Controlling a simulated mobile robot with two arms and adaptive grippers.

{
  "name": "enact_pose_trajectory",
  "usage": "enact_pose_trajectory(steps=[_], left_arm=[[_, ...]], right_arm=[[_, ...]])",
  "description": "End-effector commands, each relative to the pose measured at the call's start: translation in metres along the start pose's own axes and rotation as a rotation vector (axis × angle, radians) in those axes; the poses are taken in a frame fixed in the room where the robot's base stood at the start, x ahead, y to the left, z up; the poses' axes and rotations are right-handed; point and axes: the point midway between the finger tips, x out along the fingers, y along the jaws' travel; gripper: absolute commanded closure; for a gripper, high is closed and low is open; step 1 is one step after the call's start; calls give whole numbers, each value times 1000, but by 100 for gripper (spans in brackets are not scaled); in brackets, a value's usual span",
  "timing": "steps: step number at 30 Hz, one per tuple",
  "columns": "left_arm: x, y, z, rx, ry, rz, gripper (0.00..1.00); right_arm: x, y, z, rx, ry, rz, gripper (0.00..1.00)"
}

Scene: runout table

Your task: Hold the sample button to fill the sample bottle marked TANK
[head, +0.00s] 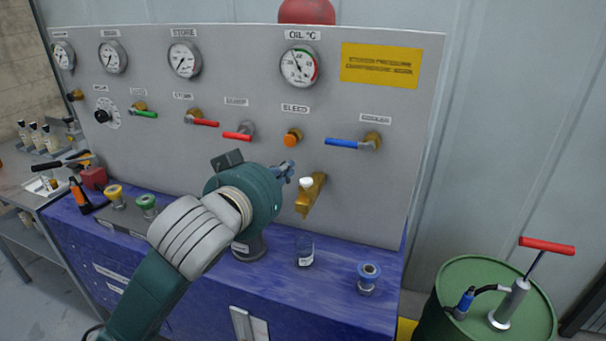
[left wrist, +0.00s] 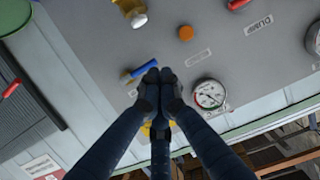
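The brass sample valve (head: 311,200) sticks out of the grey panel, with a white button (head: 306,183) on it. The white button (left wrist: 139,20) also shows at the top of the left wrist view. A small clear bottle (head: 305,250) with a white label stands on the blue bench below the valve; its label is too small to read, and it looks empty. My left gripper (head: 287,170) is close to the left of the white button, apart from it in the picture. Its fingertips (left wrist: 159,76) are together and hold nothing. My right gripper is out of view.
A blue-handled lever (head: 345,143) and orange bleed knob (head: 291,137) sit above the valve. A green drum (head: 460,285) with a hand pump is at right. Several bottles (head: 37,137) stand far left.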

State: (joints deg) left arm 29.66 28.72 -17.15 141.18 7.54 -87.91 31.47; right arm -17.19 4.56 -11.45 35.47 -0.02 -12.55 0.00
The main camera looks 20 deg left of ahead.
Motion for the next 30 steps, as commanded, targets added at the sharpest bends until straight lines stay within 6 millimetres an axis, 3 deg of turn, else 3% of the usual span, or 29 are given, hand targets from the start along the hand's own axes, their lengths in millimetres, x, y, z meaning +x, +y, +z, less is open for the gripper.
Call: enact_pose_trajectory(steps=[11, 17, 26, 30], left_arm=[[6, 0, 0, 0, -2, 0, 100], [36, 0, 0, 0, -6, -1, 100], [100, 0, -1, 0, -5, -1, 100], [106, 0, 23, 2, -6, 0, 100]], right_arm=[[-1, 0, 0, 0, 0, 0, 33], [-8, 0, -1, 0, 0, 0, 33], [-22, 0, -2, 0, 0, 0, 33], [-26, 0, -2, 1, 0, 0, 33]])
